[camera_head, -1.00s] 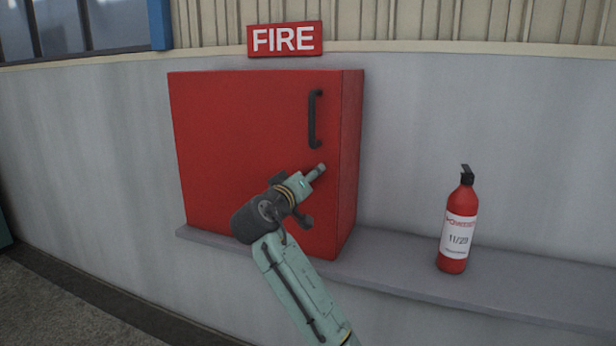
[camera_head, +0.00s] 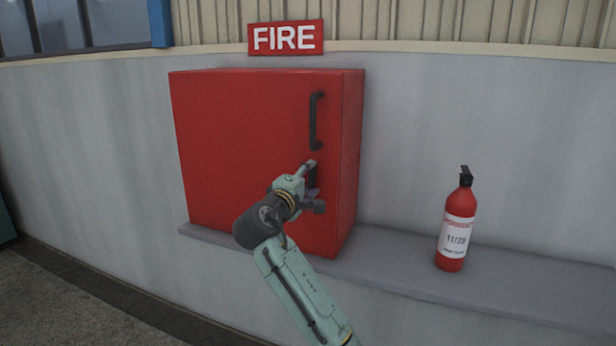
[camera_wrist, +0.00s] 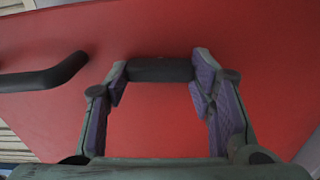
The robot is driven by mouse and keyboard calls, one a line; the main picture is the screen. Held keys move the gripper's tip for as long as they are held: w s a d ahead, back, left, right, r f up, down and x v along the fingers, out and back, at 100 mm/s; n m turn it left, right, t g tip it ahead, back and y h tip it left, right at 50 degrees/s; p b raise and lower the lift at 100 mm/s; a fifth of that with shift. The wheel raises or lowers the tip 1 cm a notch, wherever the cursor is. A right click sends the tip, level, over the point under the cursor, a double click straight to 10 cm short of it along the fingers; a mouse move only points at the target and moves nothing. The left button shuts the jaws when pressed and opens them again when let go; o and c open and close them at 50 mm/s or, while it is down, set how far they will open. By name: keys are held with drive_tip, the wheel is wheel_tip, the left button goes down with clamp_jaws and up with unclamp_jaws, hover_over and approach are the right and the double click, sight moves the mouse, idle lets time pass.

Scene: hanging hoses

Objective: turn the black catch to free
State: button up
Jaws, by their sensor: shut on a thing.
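The black catch (camera_wrist: 160,69) is a short dark bar on the red cabinet door (camera_head: 235,150). In the wrist view it spans the gap between my two fingertips and lies roughly in line with the door handle. My gripper (camera_head: 312,178) is at the door's right side, below the handle. Its purple-padded fingers are shut on the catch, one at each end. In the head view a small dark part of the catch (camera_head: 312,175) shows between the fingers; the rest is hidden by my gripper. The door looks closed.
The black door handle (camera_head: 316,121) stands out just above my gripper; it is at left in the wrist view (camera_wrist: 42,78). A red fire extinguisher (camera_head: 457,225) stands on the grey ledge (camera_head: 540,285) to the right. A FIRE sign (camera_head: 286,38) is above the cabinet.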

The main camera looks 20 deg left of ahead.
drive_tip(key=shift+n, duration=0.5)
drive_tip(key=o, duration=1.2)
drive_tip(key=shift+c, duration=0.2)
drive_tip(key=s, duration=1.2)
